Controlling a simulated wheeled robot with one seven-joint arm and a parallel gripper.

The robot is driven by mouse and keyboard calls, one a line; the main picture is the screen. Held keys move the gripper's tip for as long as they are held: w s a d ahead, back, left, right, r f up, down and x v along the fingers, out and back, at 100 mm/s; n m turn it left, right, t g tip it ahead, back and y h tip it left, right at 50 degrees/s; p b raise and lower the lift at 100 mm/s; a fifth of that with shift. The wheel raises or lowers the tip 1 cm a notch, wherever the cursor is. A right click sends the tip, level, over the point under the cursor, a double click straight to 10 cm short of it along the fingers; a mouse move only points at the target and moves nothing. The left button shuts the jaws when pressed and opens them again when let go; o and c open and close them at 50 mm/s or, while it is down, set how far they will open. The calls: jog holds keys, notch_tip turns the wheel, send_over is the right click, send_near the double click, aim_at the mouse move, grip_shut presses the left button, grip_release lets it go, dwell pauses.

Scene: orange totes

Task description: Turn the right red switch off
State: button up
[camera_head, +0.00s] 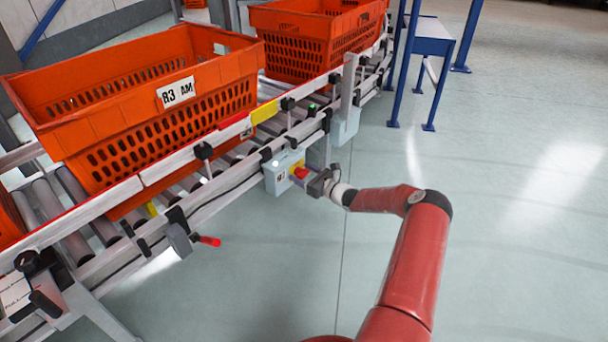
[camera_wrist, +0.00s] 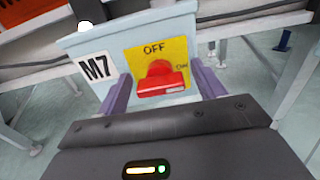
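The right red switch (camera_head: 300,172) sits on a yellow plate on a pale grey box (camera_head: 279,178) at the side of the conveyor. In the wrist view the red switch (camera_wrist: 160,82) is near the middle, with OFF printed above it and ON at its right. Its wide grip lies roughly crosswise, nearly level. The box bears the label M7 (camera_wrist: 95,68). My gripper (camera_wrist: 160,76) is open, with one purple finger on each side of the yellow plate and the switch between them. In the head view my gripper (camera_head: 318,183) is close in front of the box. I cannot tell any contact.
Another red handle (camera_head: 208,241) sticks out from a grey box farther left on the conveyor (camera_head: 120,252). Orange totes (camera_head: 110,135) (camera_head: 300,50) stand on the rollers. A blue-legged stand (camera_head: 432,45) is at the back. The floor to the right is clear.

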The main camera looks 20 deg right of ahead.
jog(key=c, duration=0.9)
jog(key=shift+c, duration=0.2)
jog(key=shift+n, duration=0.3)
jog(key=shift+o, duration=0.2)
jog(key=n+b, duration=0.2)
jog(key=n, duration=0.2)
jog(key=shift+f, duration=0.1)
jog(key=n+b, duration=0.1)
jog(key=n, duration=0.4)
jog(key=shift+a+f+b, duration=0.1)
jog(key=shift+b, duration=0.3)
jog(key=n+b, duration=0.2)
jog(key=n, duration=0.2)
jog(key=shift+f+n+b, duration=0.1)
jog(key=shift+n+b, duration=0.2)
jog(key=shift+b, duration=0.05)
jog(key=shift+s+n+b, duration=0.1)
jog(key=shift+n+b, duration=1.3)
jog(key=shift+n, duration=0.4)
jog(key=shift+c, duration=0.2)
jog(key=shift+o, duration=0.2)
